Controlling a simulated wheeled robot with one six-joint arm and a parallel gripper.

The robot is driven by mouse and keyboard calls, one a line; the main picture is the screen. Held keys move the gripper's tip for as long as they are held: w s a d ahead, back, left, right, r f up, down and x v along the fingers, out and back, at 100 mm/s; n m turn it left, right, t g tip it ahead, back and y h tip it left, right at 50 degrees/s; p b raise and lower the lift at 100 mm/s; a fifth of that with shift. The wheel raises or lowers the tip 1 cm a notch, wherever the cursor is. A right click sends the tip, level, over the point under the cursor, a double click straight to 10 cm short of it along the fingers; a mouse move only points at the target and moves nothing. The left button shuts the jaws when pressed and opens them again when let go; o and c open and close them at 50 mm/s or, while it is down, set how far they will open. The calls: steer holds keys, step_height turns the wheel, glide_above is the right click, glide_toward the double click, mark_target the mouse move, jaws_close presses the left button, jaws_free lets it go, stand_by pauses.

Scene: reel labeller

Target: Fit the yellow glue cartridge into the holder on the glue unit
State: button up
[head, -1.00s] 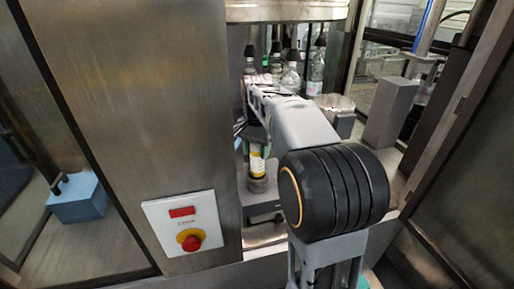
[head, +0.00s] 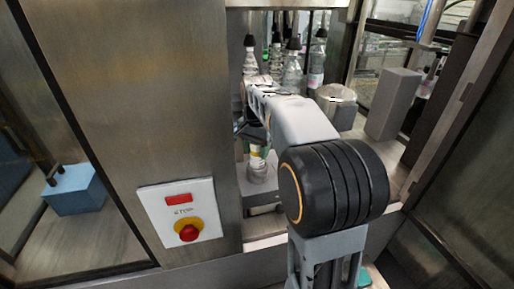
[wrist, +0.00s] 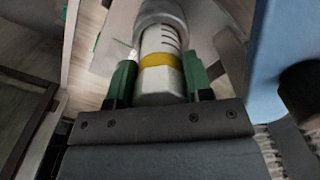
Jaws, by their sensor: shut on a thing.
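The yellow glue cartridge shows in the wrist view as a white cylinder with a yellow band (wrist: 160,61) and dark marks. My gripper (wrist: 159,78) is shut on it, with a green finger on each side. Its far end meets the round grey holder (wrist: 162,8) and appears to be inside its mouth; how deep I cannot tell. In the head view the cartridge (head: 257,152) stands roughly upright at the grey holder (head: 259,170), below my arm. My arm hides most of the gripper there.
A steel panel with a red stop button (head: 189,232) stands left of the opening. Several clear bottles (head: 292,70) stand behind my arm. A metal pot (head: 336,95) and a grey block (head: 394,104) are to the right. A blue block (wrist: 285,55) is close at right in the wrist view.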

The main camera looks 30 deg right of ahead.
steer(key=shift+f+b, duration=0.3)
steer(key=shift+f, duration=0.25)
steer(key=o, duration=1.1)
step_height(320, 180, up, 14)
steer(key=shift+p, duration=0.45)
steer(key=shift+s, duration=0.1)
